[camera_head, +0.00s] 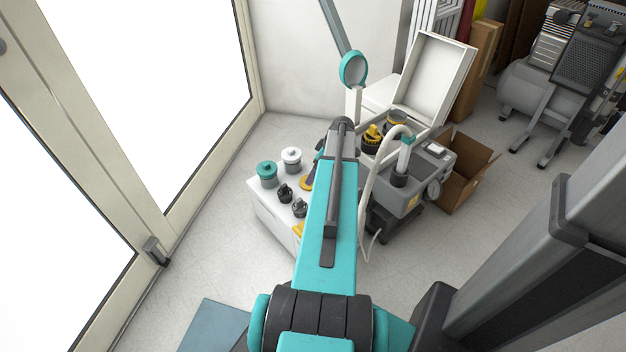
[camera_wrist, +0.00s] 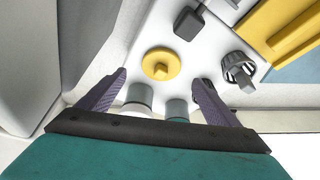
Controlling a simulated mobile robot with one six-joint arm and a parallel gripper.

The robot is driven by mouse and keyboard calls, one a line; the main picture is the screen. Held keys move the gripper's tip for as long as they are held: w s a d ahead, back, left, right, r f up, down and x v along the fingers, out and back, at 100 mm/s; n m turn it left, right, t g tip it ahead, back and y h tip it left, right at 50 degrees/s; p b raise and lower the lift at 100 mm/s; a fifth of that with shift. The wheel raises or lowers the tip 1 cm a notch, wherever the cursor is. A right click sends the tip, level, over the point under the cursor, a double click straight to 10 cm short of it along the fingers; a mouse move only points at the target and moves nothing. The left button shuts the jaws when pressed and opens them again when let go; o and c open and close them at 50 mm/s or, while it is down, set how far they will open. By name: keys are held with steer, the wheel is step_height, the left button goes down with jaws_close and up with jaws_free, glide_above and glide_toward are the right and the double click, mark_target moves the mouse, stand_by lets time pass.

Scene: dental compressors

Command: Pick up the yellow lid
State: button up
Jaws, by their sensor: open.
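The yellow lid (camera_wrist: 161,65) is a round disc with a small raised knob, lying on a white surface in the wrist view. My gripper (camera_wrist: 160,77) is open and empty, with its two purple-grey fingers spread to the left and right of the lid in the picture. No finger visibly touches the lid; the height gap cannot be told. In the head view, a yellow piece (camera_head: 306,184) on the white cabinet top, partly hidden by my arm, appears to be this lid. My gripper is mostly hidden behind my arm there.
A teal-topped jar (camera_head: 267,173) and a white-topped jar (camera_head: 291,159) stand on the cabinet, with black knobbed parts (camera_head: 285,193) nearby. A yellow block (camera_wrist: 290,35) lies at upper right in the wrist view. A grey compressor unit (camera_head: 400,190) stands right of my arm.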

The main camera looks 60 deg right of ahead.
steer(key=shift+w+f, duration=0.25)
steer(key=shift+f, duration=0.35)
steer(key=shift+b+x, duration=1.2)
steer(key=shift+x, duration=1.4)
steer(key=shift+s+a, duration=0.1)
steer(key=c, duration=1.1)
